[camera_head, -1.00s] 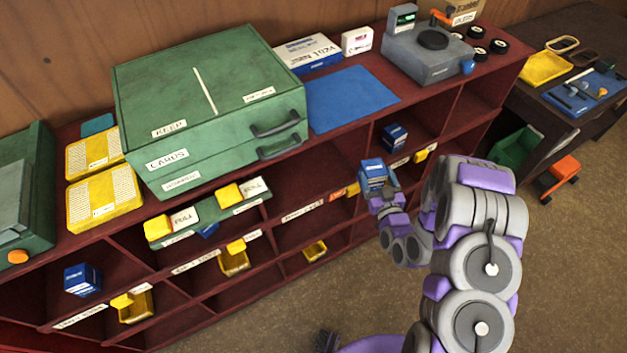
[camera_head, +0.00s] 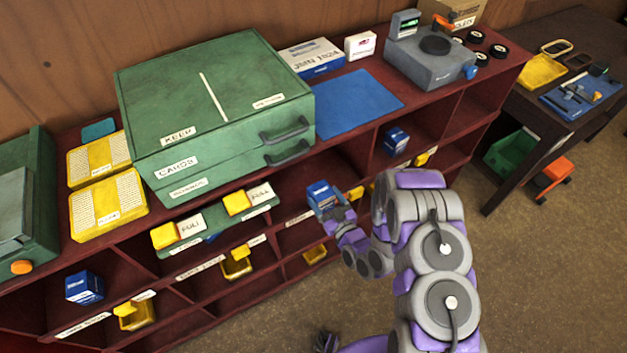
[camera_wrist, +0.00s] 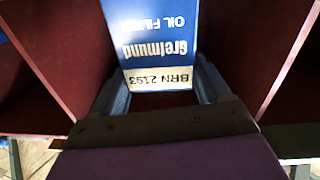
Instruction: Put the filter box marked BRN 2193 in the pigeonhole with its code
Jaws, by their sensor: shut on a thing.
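The blue and white filter box (camera_head: 322,194) is in my gripper (camera_head: 332,211), in front of the upper row of pigeonholes. In the wrist view the box (camera_wrist: 158,38) shows "Grelmund", "OIL FILTER" and a label reading BRN 2193. My gripper (camera_wrist: 160,92) is shut on it, with one finger at each side. Dark red dividers stand left and right of the box, so it faces an opening. The dark red pigeonhole shelf (camera_head: 345,157) fills the middle of the head view. A shelf label (camera_head: 298,218) left of the box is too small to read.
Other blue boxes sit in pigeonholes at the lower left (camera_head: 84,287) and right (camera_head: 396,140). Yellow bins (camera_head: 236,265) and a green flap marked FULL (camera_head: 215,222) stick out at the front. A green case (camera_head: 215,100) and a blue mat (camera_head: 357,103) lie on top.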

